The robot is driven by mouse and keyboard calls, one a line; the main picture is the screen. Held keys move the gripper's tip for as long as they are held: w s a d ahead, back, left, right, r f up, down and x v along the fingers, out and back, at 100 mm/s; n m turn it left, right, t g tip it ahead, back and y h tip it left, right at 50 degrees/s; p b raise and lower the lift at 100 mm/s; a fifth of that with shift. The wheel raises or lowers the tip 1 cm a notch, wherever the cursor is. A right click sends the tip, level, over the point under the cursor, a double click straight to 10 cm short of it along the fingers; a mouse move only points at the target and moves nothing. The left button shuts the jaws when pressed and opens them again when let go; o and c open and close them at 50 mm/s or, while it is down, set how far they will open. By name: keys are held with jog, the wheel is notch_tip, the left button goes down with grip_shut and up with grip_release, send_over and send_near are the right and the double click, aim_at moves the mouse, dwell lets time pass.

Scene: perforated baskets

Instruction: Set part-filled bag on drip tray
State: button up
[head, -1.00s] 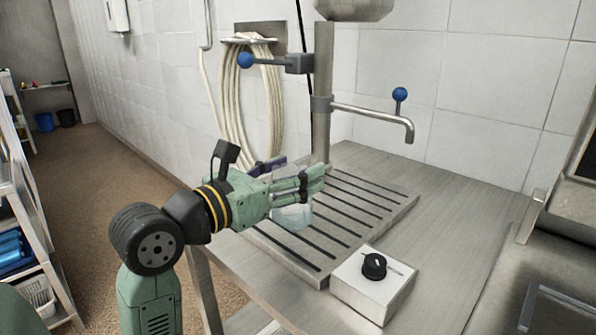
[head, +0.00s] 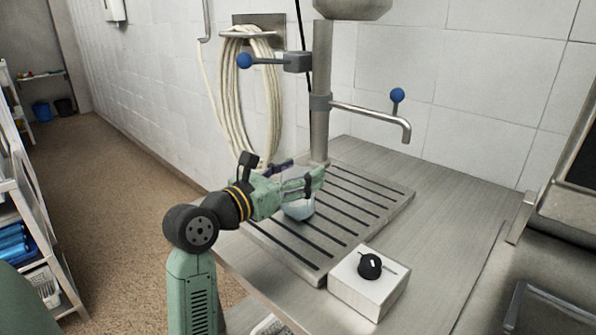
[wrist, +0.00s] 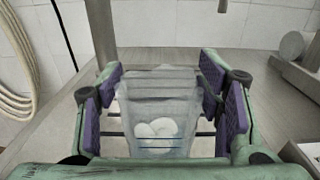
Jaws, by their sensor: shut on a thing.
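The part-filled bag (wrist: 160,112) is clear, with pale rounded contents at its bottom. In the wrist view it stands upright between the purple pads of my gripper (wrist: 165,105), which is shut on it. In the head view the bag (head: 299,208) hangs below my gripper (head: 303,184), partly hidden by the fingers. The drip tray (head: 372,218) is a slatted metal tray with dark slots on the steel counter. The bag is over the tray's left part. I cannot tell whether its bottom touches the slats.
A steel post (head: 320,95) with a spout (head: 375,113) and blue-knobbed levers rises behind the tray. A white box with a black dial (head: 368,283) stands at the tray's front corner. A coiled hose (head: 245,90) hangs on the wall. The counter at right (head: 455,215) is clear.

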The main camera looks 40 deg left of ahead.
jog(key=shift+f+b, duration=0.2)
jog(key=shift+b, duration=0.1)
jog(key=o, duration=1.5)
jog(key=shift+r, duration=0.15)
